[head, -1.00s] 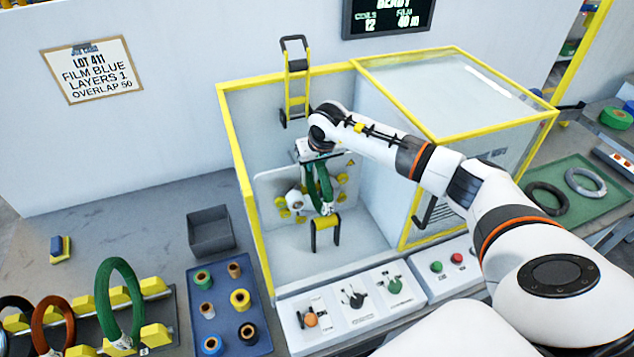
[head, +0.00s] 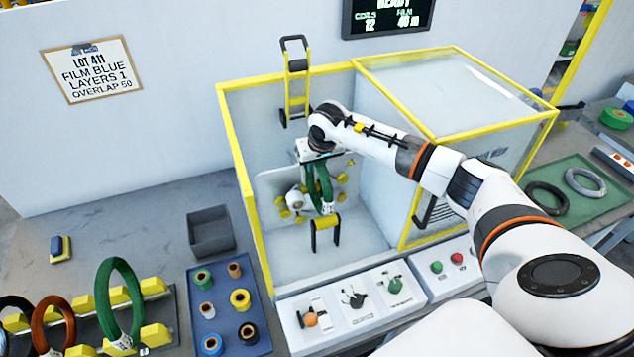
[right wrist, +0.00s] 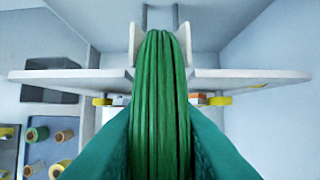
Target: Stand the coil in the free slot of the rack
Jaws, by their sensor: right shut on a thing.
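My right gripper (head: 318,158) is inside the yellow-framed machine and shut on a green coil (head: 325,193). The coil hangs below the gripper, in front of the pale ring plate with yellow rollers. In the right wrist view the coil's green strands (right wrist: 160,85) run between two teal finger pads. The rack (head: 130,312) with yellow blocks stands at the lower left. It holds another green coil (head: 103,292), a brown coil (head: 38,318) and a black coil, cut by the picture edge. The slots between its blocks are hard to tell apart. My left gripper is out of view.
A black-and-yellow roller stand (head: 325,228) is just below the coil. A blue tray (head: 262,335) of spools and a grey bin (head: 210,232) lie between machine and rack.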

